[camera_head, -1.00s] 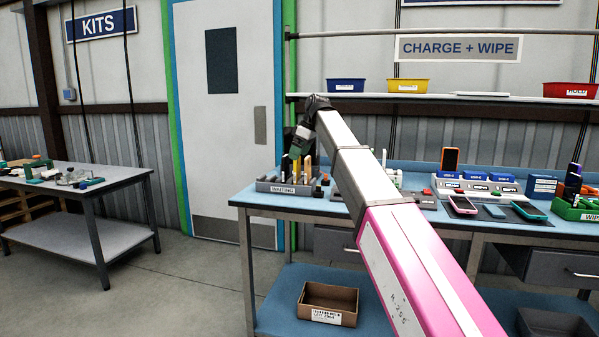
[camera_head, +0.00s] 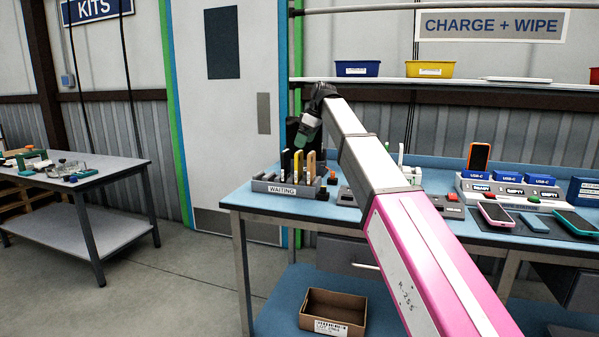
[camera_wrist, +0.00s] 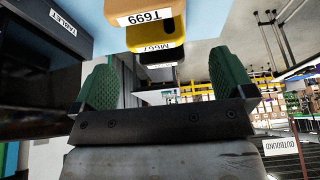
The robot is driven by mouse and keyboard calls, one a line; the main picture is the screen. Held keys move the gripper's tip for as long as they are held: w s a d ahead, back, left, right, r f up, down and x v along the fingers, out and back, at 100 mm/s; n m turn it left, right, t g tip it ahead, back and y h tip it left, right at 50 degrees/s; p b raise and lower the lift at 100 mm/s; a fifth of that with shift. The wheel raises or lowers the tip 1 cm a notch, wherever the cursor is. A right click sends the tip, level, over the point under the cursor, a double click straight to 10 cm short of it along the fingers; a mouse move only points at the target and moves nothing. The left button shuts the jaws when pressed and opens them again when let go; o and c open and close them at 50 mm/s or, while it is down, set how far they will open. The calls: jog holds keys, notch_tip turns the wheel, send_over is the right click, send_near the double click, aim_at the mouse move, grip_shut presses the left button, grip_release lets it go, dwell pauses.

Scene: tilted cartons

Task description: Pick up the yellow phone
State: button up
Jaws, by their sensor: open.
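The yellow phone (camera_head: 298,164) stands upright in the grey rack labelled WAITING (camera_head: 262,186), between a dark phone (camera_head: 285,163) and a tan phone (camera_head: 311,164). In the wrist view the yellow phone (camera_wrist: 150,35) shows end-on beyond the fingers, with a label partly readable as M66. The tan phone (camera_wrist: 142,12), labelled T699, is beside it at the top. My gripper (camera_head: 307,130) is above the rack, close over the phones in the head view. Its green fingers are apart and empty in the wrist view (camera_wrist: 165,86). The phones' lower parts are hidden in the rack.
The blue-topped bench (camera_head: 262,207) carries a charging stand (camera_head: 485,185) and phones on a dark mat at the right. My arm crosses the bench's middle. A brown carton (camera_head: 333,309) sits on the lower shelf. Another table (camera_head: 115,168) stands at left.

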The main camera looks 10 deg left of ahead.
aim_at(299, 151)
jog(key=x, duration=0.7)
jog(key=shift+w+a+f, duration=0.25)
jog(key=shift+w+f, duration=0.05)
jog(key=c, duration=0.9)
